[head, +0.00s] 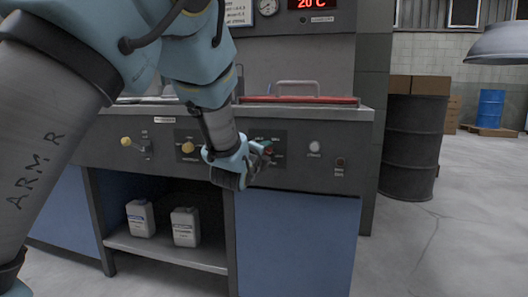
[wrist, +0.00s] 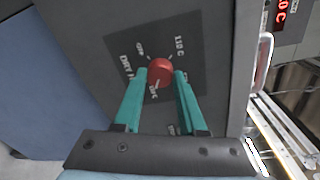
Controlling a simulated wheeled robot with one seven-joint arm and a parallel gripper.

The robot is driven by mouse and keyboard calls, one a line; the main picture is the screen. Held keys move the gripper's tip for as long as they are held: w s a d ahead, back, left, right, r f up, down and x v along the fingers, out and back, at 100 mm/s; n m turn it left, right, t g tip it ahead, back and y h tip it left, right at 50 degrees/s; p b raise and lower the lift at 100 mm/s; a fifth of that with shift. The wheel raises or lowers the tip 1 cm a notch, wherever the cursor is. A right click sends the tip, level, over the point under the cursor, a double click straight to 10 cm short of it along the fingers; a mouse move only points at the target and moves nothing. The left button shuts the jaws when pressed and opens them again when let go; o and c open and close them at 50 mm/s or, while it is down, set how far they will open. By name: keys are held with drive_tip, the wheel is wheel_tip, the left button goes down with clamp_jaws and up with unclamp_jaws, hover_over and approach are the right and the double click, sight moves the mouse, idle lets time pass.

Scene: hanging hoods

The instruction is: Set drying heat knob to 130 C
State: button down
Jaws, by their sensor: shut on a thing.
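The drying heat knob (wrist: 159,71) is red and round, on a dark label plate (wrist: 190,50) with "DRY" lettering. In the wrist view, the plate appears turned; "110 C" reads at its upper right, and another mark below the knob is too small to read surely. My gripper (wrist: 160,75) has its two teal fingers on either side of the knob, shut on it. In the head view, my gripper (head: 264,152) is at the panel front and mostly hides the knob. The knob's exact setting cannot be told.
A red display (head: 312,3) above reads 20 C. White jugs (head: 140,218) stand on the shelf below.

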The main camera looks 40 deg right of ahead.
drive_tip(key=shift+f, duration=0.1)
drive_tip(key=shift+c, duration=2.4)
unclamp_jaws()
drive_tip(key=p+v, duration=0.2)
drive_tip(key=v, duration=0.9)
drive_tip(key=shift+d, duration=0.1)
